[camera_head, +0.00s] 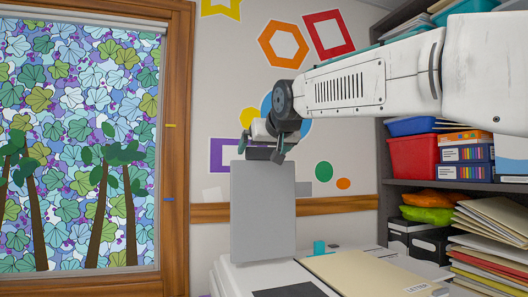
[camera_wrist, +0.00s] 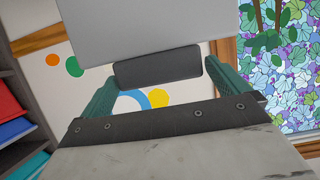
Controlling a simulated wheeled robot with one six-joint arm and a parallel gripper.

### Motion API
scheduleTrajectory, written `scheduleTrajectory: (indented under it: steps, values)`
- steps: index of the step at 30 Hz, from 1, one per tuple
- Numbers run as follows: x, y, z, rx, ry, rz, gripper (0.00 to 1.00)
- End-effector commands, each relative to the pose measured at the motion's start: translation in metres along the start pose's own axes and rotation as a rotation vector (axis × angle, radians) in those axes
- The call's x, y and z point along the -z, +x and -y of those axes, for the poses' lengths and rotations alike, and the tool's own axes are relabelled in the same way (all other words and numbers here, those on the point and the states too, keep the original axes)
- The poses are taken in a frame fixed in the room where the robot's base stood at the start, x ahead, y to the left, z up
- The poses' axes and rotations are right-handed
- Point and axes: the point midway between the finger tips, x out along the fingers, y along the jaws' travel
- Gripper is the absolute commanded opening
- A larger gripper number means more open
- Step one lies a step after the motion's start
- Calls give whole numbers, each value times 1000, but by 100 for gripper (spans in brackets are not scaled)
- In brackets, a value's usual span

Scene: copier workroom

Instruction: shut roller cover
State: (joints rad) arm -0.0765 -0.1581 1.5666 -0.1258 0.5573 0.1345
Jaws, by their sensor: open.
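The roller cover (camera_head: 263,212) looks like a flat grey panel standing upright, open, on the copier (camera_head: 228,277). My gripper (camera_head: 262,152) is at the panel's top edge, with its green fingers spread. In the wrist view the panel (camera_wrist: 150,28) fills the top middle. A dark bar (camera_wrist: 157,66) at the panel's edge lies between the open fingertips; the fingers are not closed on it. I cannot tell whether they touch it. The far side of the panel and its hinge are hidden.
A folder (camera_head: 365,272) lies on the copier top to the right of the panel, with a small teal object (camera_head: 319,247) behind it. Shelves (camera_head: 440,184) with boxes and paper stacks stand at the right. A window (camera_head: 80,150) is at the left.

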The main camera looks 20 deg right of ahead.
Motion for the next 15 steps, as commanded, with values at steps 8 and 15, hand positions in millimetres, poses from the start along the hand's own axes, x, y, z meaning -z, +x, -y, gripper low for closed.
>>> scheduleTrajectory:
  steps: [8, 15]
  values:
    - [0, 15, -2, -2, 1, 1, 100]
    - [-1, 15, -4, -4, 2, 1, 81]
